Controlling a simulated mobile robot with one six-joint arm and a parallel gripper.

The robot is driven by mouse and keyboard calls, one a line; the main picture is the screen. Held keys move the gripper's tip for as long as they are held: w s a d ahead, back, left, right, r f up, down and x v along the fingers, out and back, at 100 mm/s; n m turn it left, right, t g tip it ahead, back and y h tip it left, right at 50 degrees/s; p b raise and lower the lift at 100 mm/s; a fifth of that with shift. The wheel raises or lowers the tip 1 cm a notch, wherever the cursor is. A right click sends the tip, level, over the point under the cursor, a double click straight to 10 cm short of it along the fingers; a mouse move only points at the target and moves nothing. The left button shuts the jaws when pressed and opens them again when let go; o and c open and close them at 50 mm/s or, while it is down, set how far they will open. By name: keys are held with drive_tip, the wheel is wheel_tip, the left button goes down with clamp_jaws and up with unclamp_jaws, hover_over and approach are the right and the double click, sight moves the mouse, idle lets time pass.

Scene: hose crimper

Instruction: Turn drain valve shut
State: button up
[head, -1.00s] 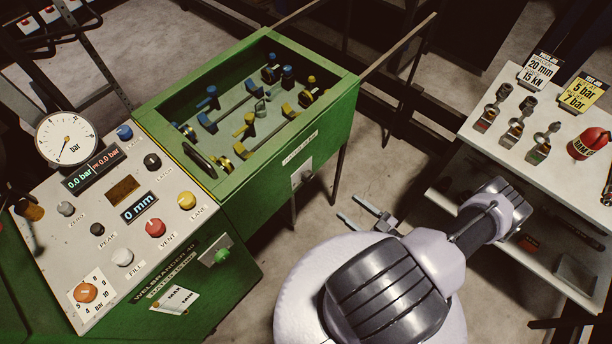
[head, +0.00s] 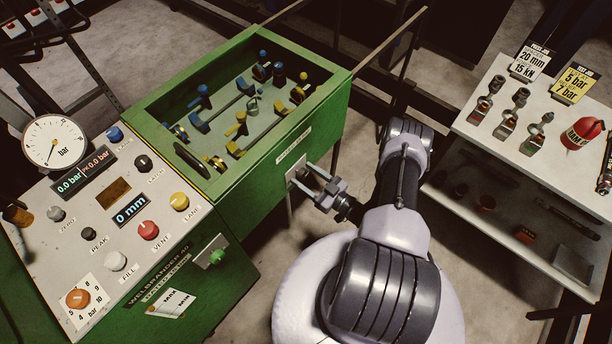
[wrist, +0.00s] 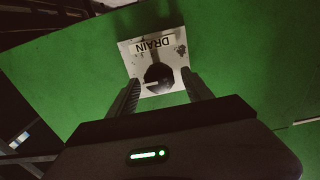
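The drain valve shows in the wrist view as a dark round knob (wrist: 158,75) on a pale plate (wrist: 140,62) marked DRAIN, upside down there. The plate sits on the green side wall of the tank (head: 255,195). My gripper (wrist: 161,82) is open, its two fingers on either side of the knob in that view, with a gap to each. I cannot tell how deep the fingertips reach around it. In the head view my gripper (head: 302,176) is right at the plate, and its fingers partly hide the valve.
A control panel (head: 110,205) with a gauge (head: 54,143) and several knobs stands left of the tank. A green knob (head: 217,256) sits on the panel's front. At right is a shelf table (head: 540,165) with fittings and signs. Floor lies between tank and shelf.

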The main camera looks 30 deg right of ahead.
clamp_jaws()
drive_tip(key=shift+n+b, duration=0.3)
drive_tip(key=shift+n, duration=0.1)
drive_tip(key=n+b, duration=0.1)
drive_tip(key=n, duration=0.2)
drive_tip(key=shift+f+b, duration=0.15)
drive_tip(key=shift+b, duration=0.2)
drive_tip(key=n+b, duration=0.1)
drive_tip(key=n, duration=0.4)
drive_tip(key=shift+s+a+n+b, duration=0.1)
drive_tip(key=shift+a+n+b, duration=0.05)
drive_tip(key=shift+n+b, duration=0.2)
drive_tip(key=n, duration=0.4)
drive_tip(key=shift+b, duration=0.4)
drive_tip(key=shift+n, duration=2.15)
